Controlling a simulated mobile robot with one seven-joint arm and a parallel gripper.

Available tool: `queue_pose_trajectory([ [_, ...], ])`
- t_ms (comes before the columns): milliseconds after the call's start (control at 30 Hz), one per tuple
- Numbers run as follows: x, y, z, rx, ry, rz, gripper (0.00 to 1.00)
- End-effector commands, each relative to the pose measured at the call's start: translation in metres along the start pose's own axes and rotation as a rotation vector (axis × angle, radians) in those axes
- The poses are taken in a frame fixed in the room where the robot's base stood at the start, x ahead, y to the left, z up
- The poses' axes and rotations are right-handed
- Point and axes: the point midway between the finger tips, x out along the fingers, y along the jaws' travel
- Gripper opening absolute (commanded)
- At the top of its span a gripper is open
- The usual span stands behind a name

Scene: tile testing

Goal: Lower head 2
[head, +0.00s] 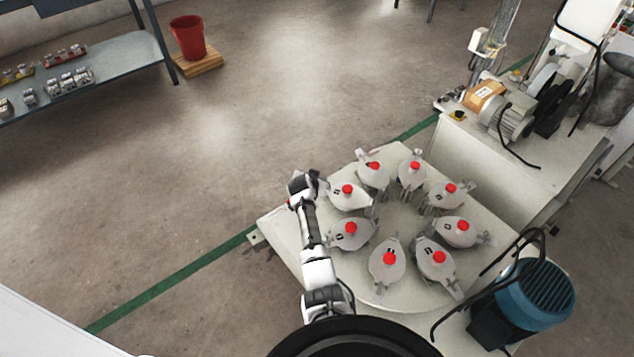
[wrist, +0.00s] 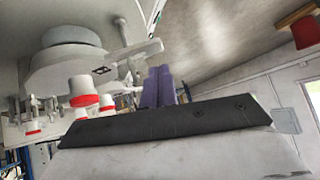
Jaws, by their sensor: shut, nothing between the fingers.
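Several grey heads with red knobs stand in a ring on a round pale turntable (head: 403,218). The head nearest my gripper (head: 347,197) is at the left of the ring, with a small dark mark that I cannot read for sure. My gripper (wrist: 158,72) is shut and empty, its purple fingers together in the wrist view. That view is upside down and shows a close grey head with a dark mark (wrist: 90,70), its lever arm (wrist: 140,50) reaching near the fingertips. I cannot tell whether they touch. In the head view my wrist hides the fingers.
A blue motor (head: 540,295) stands at the turntable's lower right. A bench with a grey motor (head: 515,122) is at the upper right. A shelf table (head: 100,75) and a red bucket (head: 188,38) are at the upper left. The floor left of the turntable is clear.

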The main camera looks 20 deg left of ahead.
Motion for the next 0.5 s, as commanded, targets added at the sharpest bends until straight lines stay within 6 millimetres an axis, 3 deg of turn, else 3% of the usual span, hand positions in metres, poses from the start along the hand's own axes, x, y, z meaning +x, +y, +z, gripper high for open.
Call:
queue_pose_trajectory([
  [500, 0.0123, -0.0020, 0.0120, 0.000, 0.001, -0.002, 0.00],
])
